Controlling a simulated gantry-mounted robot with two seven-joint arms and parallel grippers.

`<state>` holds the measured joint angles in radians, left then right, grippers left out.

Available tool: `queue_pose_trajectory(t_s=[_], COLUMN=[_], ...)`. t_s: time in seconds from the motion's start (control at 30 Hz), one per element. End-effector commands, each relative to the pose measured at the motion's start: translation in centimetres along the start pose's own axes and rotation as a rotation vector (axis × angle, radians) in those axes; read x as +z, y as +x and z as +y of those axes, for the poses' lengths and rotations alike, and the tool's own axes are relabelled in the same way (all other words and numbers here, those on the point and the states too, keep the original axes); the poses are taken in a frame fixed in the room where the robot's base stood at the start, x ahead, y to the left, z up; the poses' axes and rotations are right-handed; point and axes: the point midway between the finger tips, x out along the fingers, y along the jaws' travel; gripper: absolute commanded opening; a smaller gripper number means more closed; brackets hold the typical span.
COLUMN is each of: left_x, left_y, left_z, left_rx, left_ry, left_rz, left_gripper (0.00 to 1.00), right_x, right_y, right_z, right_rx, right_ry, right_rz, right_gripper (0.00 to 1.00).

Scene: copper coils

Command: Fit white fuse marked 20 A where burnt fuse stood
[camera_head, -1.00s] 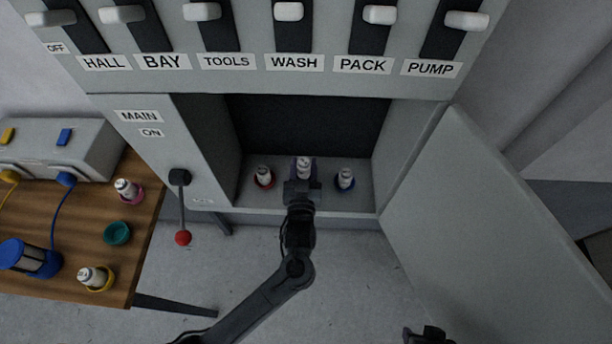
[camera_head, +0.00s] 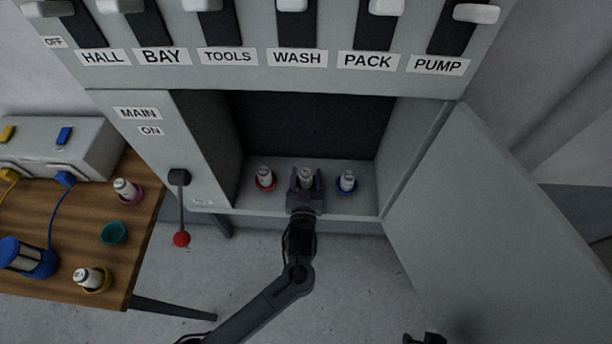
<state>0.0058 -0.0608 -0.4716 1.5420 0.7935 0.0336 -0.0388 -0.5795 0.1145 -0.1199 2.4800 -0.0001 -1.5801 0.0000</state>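In the head view, a white fuse (camera_head: 306,176) stands in the middle place of the open cabinet bay, between a white fuse in a red ring (camera_head: 265,178) and a white fuse in a blue ring (camera_head: 347,180). My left gripper (camera_head: 306,182) has its fingers on either side of the middle fuse, with a visible gap at each side. Its base is hidden by the gripper. The fuse markings are too small to read. Only a dark tip of what seems my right gripper (camera_head: 425,338) shows at the bottom edge.
On the wooden table (camera_head: 60,215) are a fuse in a pink ring (camera_head: 126,190), a fuse in a yellow ring (camera_head: 90,279), an empty teal holder (camera_head: 114,233) and a blue-capped container (camera_head: 28,258). The MAIN lever (camera_head: 181,210) hangs down. The cabinet door (camera_head: 490,220) stands open right.

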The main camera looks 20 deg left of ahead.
Motion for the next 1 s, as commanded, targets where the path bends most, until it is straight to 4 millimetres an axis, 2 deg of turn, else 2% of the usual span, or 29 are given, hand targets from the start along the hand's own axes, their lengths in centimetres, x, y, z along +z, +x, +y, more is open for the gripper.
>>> queue_pose_trajectory(t_s=[0.07,0.33,0.5,0.67,1.0], left_x=[0.0,-0.1,-1.0,-0.8,-0.8], left_y=[0.0,0.0,-0.1,-2.6,-8.8], left_z=[0.0,0.0,0.0,0.0,0.0], left_rx=[0.0,0.0,0.0,0.001,0.001], left_ry=[0.0,0.0,0.0,-0.001,-0.001], left_rz=[0.0,0.0,0.001,-0.003,-0.003], left_gripper=[0.69,0.69,0.69,0.69,0.69], right_x=[0.0,0.0,-0.1,-0.2,-0.5], right_y=[0.0,0.0,-0.5,-0.9,-1.9], right_z=[0.0,0.1,0.2,0.2,0.2], right_rx=[0.0,0.004,0.007,0.007,0.004], right_ry=[0.0,-0.006,-0.009,-0.009,-0.005], right_rz=[0.0,-0.001,-0.002,-0.002,-0.002], right_gripper=[0.43,0.43,0.43,0.43,0.43])
